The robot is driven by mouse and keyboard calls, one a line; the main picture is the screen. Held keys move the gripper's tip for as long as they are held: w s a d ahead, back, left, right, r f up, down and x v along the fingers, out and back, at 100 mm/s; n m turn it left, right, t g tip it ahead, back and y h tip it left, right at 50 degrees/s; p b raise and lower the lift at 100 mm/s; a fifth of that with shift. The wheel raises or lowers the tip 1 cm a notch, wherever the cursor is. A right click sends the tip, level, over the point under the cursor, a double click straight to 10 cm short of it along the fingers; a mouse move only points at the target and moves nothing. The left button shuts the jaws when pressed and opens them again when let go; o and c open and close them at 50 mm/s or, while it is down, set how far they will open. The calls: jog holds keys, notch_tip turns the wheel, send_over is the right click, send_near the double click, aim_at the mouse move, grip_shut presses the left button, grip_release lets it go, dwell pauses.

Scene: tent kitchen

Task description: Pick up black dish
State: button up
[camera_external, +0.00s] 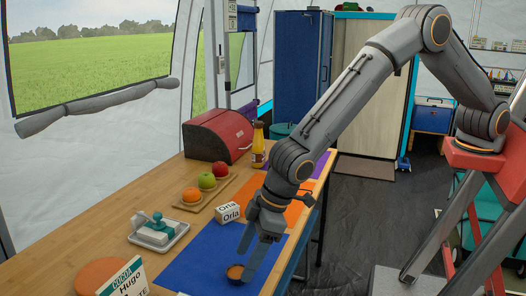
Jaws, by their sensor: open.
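A small dark round dish (235,272) with a brownish inside lies on the blue mat (192,262) near the table's front edge. It is the only thing I see that could be the black dish. My gripper (247,264) points down over the mat with its fingers apart and nothing visible between them. One finger overlaps the dish's right side in this view, so part of the dish is hidden. I cannot tell whether the finger touches it.
A box marked Orla (228,212) stands behind my gripper. A tray (160,237) with a teal-handled item, a board of fruit (208,190), a yellow bottle (258,147) and a red bread bin (219,135) are farther back. A Cocoa box (124,281) is front left.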

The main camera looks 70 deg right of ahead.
aim_at(238, 271)
jog(key=shift+p+x, duration=0.45)
jog(key=shift+x, duration=1.65)
jog(key=shift+w+d+r, duration=0.1)
jog(key=shift+w+d, duration=0.05)
jog(key=shift+d, duration=0.05)
